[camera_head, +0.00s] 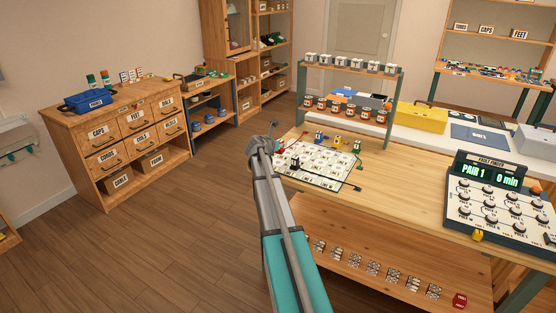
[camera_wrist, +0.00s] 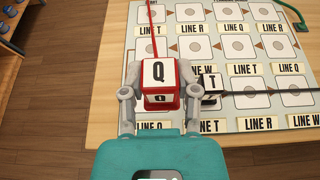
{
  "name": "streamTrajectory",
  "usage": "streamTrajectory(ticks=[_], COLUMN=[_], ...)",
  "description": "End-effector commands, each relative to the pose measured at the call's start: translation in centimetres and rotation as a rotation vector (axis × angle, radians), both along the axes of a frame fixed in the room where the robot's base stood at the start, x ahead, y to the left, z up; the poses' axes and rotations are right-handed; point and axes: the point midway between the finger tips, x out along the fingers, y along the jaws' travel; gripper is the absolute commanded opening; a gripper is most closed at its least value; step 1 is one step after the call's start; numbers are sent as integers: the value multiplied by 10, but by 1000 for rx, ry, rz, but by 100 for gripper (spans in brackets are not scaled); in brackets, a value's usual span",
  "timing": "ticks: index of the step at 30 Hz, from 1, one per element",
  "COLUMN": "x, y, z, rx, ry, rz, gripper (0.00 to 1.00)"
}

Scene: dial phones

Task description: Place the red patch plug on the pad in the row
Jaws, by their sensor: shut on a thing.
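The red patch plug (camera_wrist: 160,82) is a red block with a white top marked Q and a red cord. My gripper (camera_wrist: 160,98) is shut on it, one grey finger on each side. The plug is over the left edge of the pale board (camera_wrist: 226,68), which has rows of white square pads such as one (camera_wrist: 190,49), with labels LINE Q, LINE R, LINE W and LINE T. The pad under the plug is hidden, and I cannot tell whether the plug touches the board. In the head view my gripper (camera_head: 262,146) is at the board's left edge.
A black plug marked T (camera_wrist: 211,84) stands close to the right of my gripper, its dark cord running right. Blue (camera_head: 319,135), yellow (camera_head: 337,140) and green (camera_head: 358,146) plugs stand at the board's far side. A rack (camera_head: 348,70) stands behind; a dial panel (camera_head: 500,205) is at right.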

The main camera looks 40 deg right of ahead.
Motion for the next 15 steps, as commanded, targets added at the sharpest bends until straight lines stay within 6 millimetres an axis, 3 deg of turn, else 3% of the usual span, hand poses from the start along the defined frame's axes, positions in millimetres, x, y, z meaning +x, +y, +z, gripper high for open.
streamTrajectory(ticks=[1, 6, 15], x=[6, 17, 23], y=[-2, -6, -8], z=[-11, -24, -29], rx=[0, 0, 0], ry=[0, 0, 1], rz=[0, 0, 0], gripper=[0, 0, 0])
